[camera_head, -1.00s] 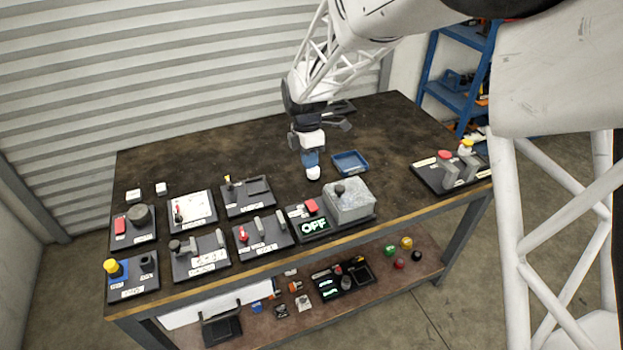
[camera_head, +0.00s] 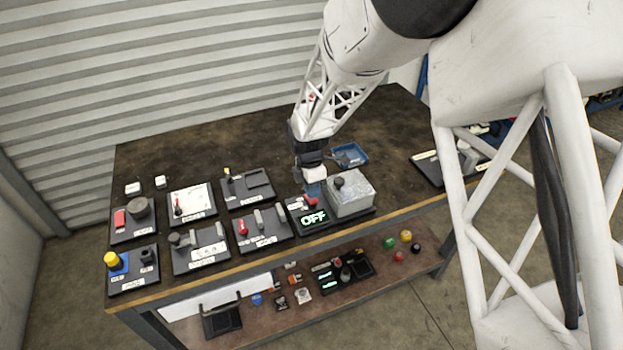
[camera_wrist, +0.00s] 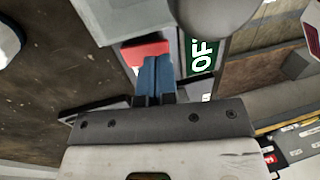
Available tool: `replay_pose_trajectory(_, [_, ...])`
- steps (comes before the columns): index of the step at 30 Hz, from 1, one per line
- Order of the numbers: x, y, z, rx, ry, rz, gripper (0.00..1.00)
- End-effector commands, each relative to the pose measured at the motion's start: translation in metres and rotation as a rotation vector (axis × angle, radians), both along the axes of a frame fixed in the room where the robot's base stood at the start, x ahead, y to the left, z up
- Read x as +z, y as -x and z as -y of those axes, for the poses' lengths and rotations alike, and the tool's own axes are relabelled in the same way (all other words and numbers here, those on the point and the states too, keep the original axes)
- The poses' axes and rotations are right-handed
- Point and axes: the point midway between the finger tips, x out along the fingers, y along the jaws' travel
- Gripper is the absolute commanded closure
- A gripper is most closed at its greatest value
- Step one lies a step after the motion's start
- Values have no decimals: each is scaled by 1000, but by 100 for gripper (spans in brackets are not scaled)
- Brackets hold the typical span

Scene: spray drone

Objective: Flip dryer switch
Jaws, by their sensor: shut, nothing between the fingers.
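The dryer unit is a black base with a grey metal box (camera_head: 352,198), a dark knob on top and a lit sign (camera_head: 313,217) reading OFF. Its red switch (camera_head: 311,203) sits just behind the sign, partly hidden by my gripper. My gripper (camera_head: 313,190) is shut and empty, pointing down at the switch. In the wrist view its blue fingers (camera_wrist: 154,72) lie together, with their tips at the red switch (camera_wrist: 145,50). I cannot tell whether they touch it. The OFF sign (camera_wrist: 202,54) is to their right there.
Several black switch panels (camera_head: 262,228) stand to the left of the dryer. A blue tray (camera_head: 350,155) lies behind it. Another panel (camera_head: 432,168) is at the right end. The back of the table (camera_head: 200,145) is mostly clear. A lower shelf (camera_head: 250,320) holds small objects.

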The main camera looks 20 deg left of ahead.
Motion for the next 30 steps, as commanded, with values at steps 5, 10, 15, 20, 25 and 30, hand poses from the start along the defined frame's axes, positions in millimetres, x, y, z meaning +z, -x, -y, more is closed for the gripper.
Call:
replay_pose_trajectory(5, [-11, 1, 2, 0, -1, 1, 100])
replay_pose_trajectory(10, [-13, 2, 2, 0, -1, 1, 100])
replay_pose_trajectory(15, [-13, 2, 2, 0, -1, 1, 100])
replay_pose_trajectory(20, [-14, 2, 2, 0, -4, 4, 100])
replay_pose_trajectory(25, [-18, 4, 4, 0, -35, 33, 100])
replay_pose_trajectory(30, [-18, 3, 3, 0, -37, 36, 100])
